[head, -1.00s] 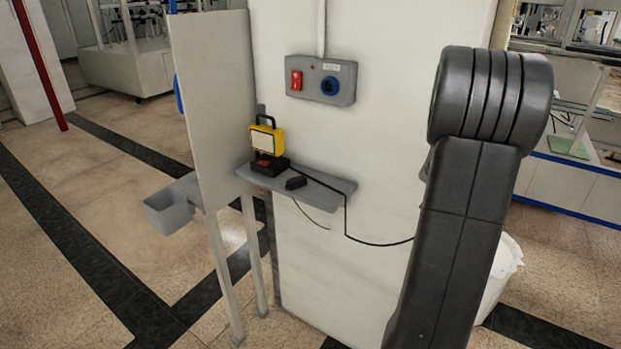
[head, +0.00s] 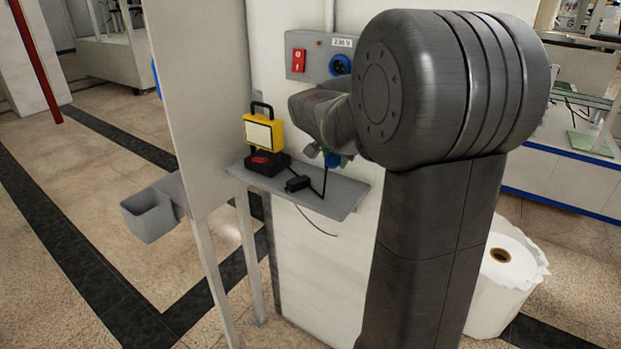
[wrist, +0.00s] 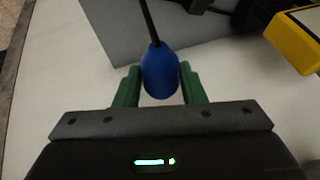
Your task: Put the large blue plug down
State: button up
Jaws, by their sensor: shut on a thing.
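The large blue plug (wrist: 160,72) is between the green fingers of my gripper (wrist: 158,86) in the wrist view. The gripper is shut on it, and its black cable runs away from it toward the top. In the head view a small part of the plug (head: 332,160) shows below my gripper (head: 320,153), above the right part of the grey shelf (head: 342,198). My arm hides much of the gripper there. The shelf (wrist: 112,38) also shows beyond the plug in the wrist view; I cannot tell the gap between them.
A yellow lamp (head: 263,134) on a black and red base stands at the shelf's left. A small black block (head: 297,184) lies beside it. A wall box (head: 309,60) with a red switch and blue socket (head: 340,65) is above. A white panel (head: 200,90) bounds the left.

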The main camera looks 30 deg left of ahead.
notch_tip(320, 180, down, 8)
jog(key=shift+f, duration=0.25)
jog(key=shift+f, duration=0.1)
jog(key=shift+f, duration=0.15)
jog(key=o, duration=0.8)
jog(key=shift+o, duration=0.2)
jog(key=shift+s+d+r, duration=0.1)
jog(key=shift+r, duration=0.45)
jog(key=v, duration=1.1)
jog(key=shift+s, duration=0.1)
jog(key=x, duration=0.8)
